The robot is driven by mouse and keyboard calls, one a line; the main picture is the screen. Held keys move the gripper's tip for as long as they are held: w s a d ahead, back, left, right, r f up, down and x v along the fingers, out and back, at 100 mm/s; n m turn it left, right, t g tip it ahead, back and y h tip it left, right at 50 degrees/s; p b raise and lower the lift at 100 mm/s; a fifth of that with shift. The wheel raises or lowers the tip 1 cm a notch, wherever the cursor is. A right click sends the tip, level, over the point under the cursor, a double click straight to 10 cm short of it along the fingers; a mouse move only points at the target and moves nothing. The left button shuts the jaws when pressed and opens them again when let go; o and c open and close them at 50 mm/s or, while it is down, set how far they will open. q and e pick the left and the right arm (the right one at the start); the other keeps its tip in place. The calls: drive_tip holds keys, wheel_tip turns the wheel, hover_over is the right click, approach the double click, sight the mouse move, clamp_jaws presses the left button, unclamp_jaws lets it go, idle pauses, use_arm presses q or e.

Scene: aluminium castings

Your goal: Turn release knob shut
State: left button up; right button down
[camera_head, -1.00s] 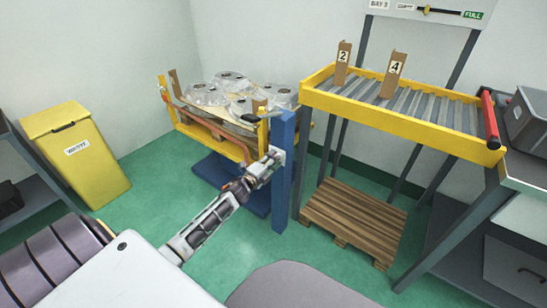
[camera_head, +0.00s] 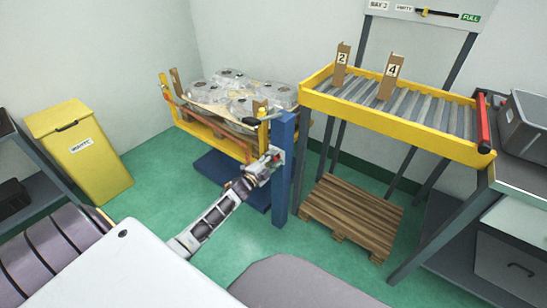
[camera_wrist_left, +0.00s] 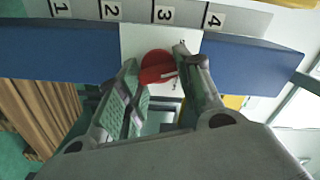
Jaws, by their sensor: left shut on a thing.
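The release knob (camera_wrist_left: 157,67) is round and red with a pale line on its face. It sits on a white plate (camera_wrist_left: 133,42) on the blue post (camera_head: 283,175). My left gripper (camera_wrist_left: 160,76) is shut on the knob, with a finger on each side of it in the left wrist view. In the head view my left gripper (camera_head: 270,163) reaches the post, and the knob there is mostly hidden by it. My right gripper is not in view.
A yellow lift frame (camera_head: 215,137) beside the post carries shiny castings (camera_head: 240,88). A roller conveyor (camera_head: 400,120) with cards 2 and 4 stands to the right, above a wooden pallet (camera_head: 352,215). A yellow bin (camera_head: 82,150) stands at the left.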

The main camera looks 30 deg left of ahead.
use_arm(q)
drive_tip(key=n+p, duration=0.2)
drive_tip(key=n, duration=0.1)
drive_tip(key=shift+r+p, duration=0.15)
drive_tip(key=shift+p, duration=0.15)
drive_tip(key=shift+n+p, duration=0.45)
drive_tip(key=shift+n, duration=0.55)
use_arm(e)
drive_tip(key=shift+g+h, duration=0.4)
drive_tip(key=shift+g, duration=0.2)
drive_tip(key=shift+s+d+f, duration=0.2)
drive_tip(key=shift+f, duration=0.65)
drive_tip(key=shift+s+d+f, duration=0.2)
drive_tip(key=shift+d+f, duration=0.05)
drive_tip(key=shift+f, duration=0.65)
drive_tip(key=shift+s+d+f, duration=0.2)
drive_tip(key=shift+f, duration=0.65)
use_arm(q)
drive_tip(key=o, duration=1)
drive_tip(key=shift+o, duration=0.2)
drive_tip(key=shift+s+a, duration=0.1)
drive_tip(key=shift+s, duration=0.05)
drive_tip(key=s, duration=1.1)
drive_tip(key=shift+s+a, duration=0.3)
drive_tip(key=shift+a, duration=0.1)
drive_tip(key=shift+f, duration=0.2)
